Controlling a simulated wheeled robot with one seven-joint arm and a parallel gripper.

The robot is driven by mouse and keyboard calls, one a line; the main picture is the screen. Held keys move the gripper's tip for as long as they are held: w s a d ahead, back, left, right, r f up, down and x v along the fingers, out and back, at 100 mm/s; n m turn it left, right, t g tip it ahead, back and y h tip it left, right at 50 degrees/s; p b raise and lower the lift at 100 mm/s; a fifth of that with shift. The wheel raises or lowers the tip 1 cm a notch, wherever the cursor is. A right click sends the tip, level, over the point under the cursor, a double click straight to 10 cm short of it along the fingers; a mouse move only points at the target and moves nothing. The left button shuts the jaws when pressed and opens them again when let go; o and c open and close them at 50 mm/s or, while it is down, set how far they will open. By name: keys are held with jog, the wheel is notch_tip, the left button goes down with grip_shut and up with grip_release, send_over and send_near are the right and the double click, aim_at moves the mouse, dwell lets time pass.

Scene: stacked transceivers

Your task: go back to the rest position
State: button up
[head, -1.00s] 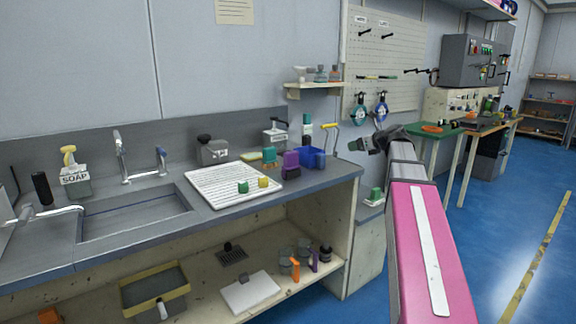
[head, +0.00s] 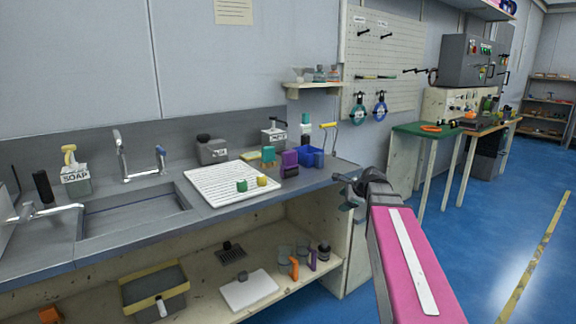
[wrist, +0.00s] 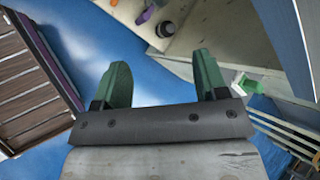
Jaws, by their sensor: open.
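My gripper (wrist: 163,80) is open and empty in the wrist view, its two green fingers apart with blue floor between and beyond them. In the head view my pink arm reaches up from the bottom right, and its dark end is at the right end of the counter, partly hidden by my own arm. A teal block (head: 268,156) and a purple block (head: 290,158) stand on the counter, apart from my gripper.
The counter (head: 322,182) holds a white ribbed tray (head: 215,190) with a green block (head: 241,186) and a yellow block (head: 262,181), and a blue bin (head: 310,155). A lower shelf holds a dark jar (head: 324,250). Open blue floor (head: 480,230) lies at right.

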jog(key=s+a+f+n+g+h, duration=0.3)
jog(key=s+f+n+g+h, duration=0.2)
jog(key=s+f+n, duration=1.2)
jog(key=s+f+g, duration=0.1)
jog(key=s+f, duration=0.2)
jog(key=f, duration=0.2)
jog(key=shift+s+a+n, duration=0.2)
jog(key=shift+n, duration=0.1)
